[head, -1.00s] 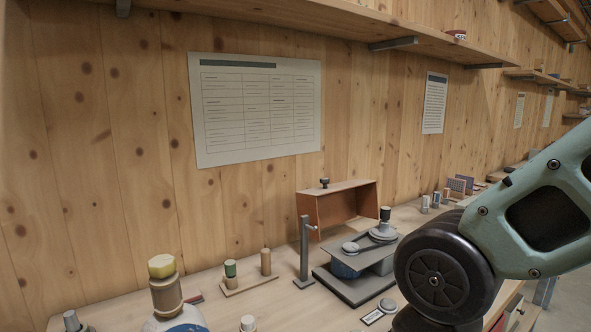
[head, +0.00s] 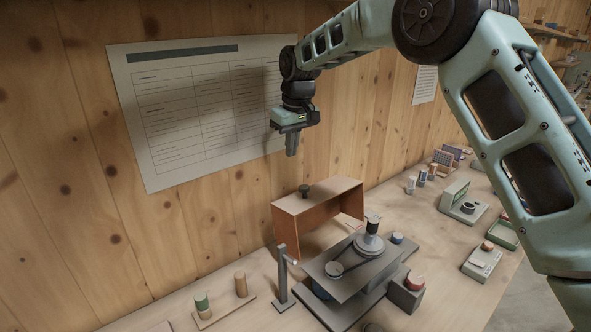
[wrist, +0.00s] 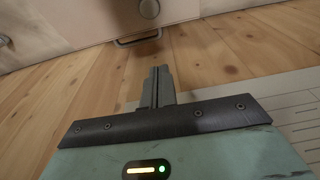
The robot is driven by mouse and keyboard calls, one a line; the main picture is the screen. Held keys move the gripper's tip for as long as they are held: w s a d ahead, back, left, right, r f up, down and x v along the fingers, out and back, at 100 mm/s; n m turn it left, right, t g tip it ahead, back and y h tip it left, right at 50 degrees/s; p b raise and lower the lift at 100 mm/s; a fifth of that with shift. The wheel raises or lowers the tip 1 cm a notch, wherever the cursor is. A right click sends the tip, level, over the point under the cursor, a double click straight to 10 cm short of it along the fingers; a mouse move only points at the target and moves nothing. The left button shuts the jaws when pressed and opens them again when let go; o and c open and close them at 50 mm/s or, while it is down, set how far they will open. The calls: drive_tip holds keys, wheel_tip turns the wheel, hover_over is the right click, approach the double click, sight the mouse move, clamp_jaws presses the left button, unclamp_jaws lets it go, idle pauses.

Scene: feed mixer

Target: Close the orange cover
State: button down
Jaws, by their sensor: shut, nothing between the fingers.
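The orange cover (head: 312,217) is a box-like hood with a dark knob (head: 304,190) on top. It stands raised at the back of the mixer in the head view, its open side facing front and right. The grey mixer (head: 352,270) with its pulleys and belt lies uncovered in front of it. My gripper (head: 292,146) points down above the cover, near the wall poster, apart from everything. Its fingers (wrist: 158,86) are shut and empty.
A grey post (head: 283,278) stands left of the mixer. A peg board (head: 225,305) with wooden pegs lies front left. A scale-like device (head: 464,203) and a green tray (head: 502,234) lie to the right. A large poster (head: 200,108) hangs behind my gripper.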

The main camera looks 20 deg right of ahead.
sight(296, 194)
drive_tip(key=f+p, duration=0.1)
drive_tip(key=f, duration=0.2)
drive_tip(key=f+p, duration=0.1)
drive_tip(key=f, duration=0.2)
drive_tip(key=w+f+p, duration=0.1)
drive_tip(key=f+p, duration=0.1)
drive_tip(key=f, duration=0.1)
drive_tip(key=shift+a+f, duration=0.15)
drive_tip(key=shift+a, duration=0.15)
drive_tip(key=s, duration=0.1)
drive_tip(key=p, duration=0.1)
drive_tip(key=s+d, duration=0.1)
drive_tip(key=shift+s+d+r, duration=0.1)
drive_tip(key=shift+s+r, duration=0.25)
drive_tip(key=shift+r, duration=0.05)
drive_tip(key=shift+s+d+p, duration=0.15)
drive_tip(key=shift+s+p, duration=0.25)
